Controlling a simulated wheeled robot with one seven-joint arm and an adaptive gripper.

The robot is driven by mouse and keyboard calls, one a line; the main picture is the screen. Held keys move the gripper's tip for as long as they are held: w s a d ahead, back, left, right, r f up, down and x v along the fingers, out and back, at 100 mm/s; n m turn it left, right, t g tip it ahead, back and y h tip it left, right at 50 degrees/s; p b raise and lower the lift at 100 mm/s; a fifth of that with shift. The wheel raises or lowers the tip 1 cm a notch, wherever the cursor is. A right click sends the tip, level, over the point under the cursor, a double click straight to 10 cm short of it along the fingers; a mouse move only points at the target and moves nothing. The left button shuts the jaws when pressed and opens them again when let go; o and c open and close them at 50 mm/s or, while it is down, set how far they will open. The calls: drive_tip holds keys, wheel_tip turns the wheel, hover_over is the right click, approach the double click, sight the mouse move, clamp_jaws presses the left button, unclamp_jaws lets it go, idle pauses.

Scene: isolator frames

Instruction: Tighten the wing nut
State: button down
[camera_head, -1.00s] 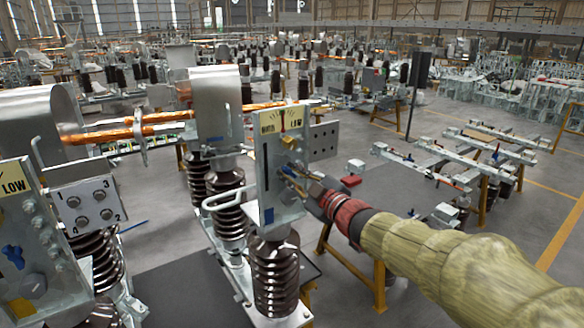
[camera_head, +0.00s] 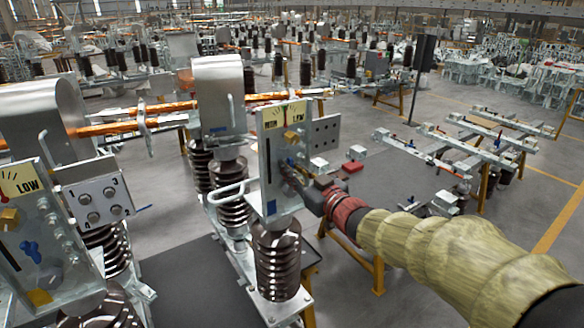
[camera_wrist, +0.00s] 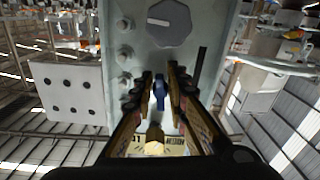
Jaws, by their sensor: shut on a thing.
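The blue wing nut (camera_wrist: 160,92) sits on the face of an upright grey panel (camera_wrist: 190,60). In the wrist view it lies between the two fingers of my gripper (camera_wrist: 160,88), which are shut on it. In the head view my gripper (camera_head: 294,172) reaches the same panel (camera_head: 270,165) from the right. A bit of the blue nut (camera_head: 291,161) shows there just above the fingertips, and the rest is hidden by the fingers. How far the nut is turned cannot be told.
A yellow block (camera_head: 291,136) sits above the nut. A grey dial (camera_wrist: 170,22) and several bolts are on the panel face. A perforated plate (camera_head: 324,134) stands beside it. A ribbed insulator (camera_head: 276,262) is below. A similar panel (camera_head: 50,230) with a blue nut stands left.

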drive_tip(key=shift+f, duration=0.2)
drive_tip(key=c, duration=2.1)
unclamp_jaws()
drive_tip(key=shift+o, duration=0.9)
drive_tip(key=shift+r, duration=0.1)
drive_tip(key=v, duration=1.2)
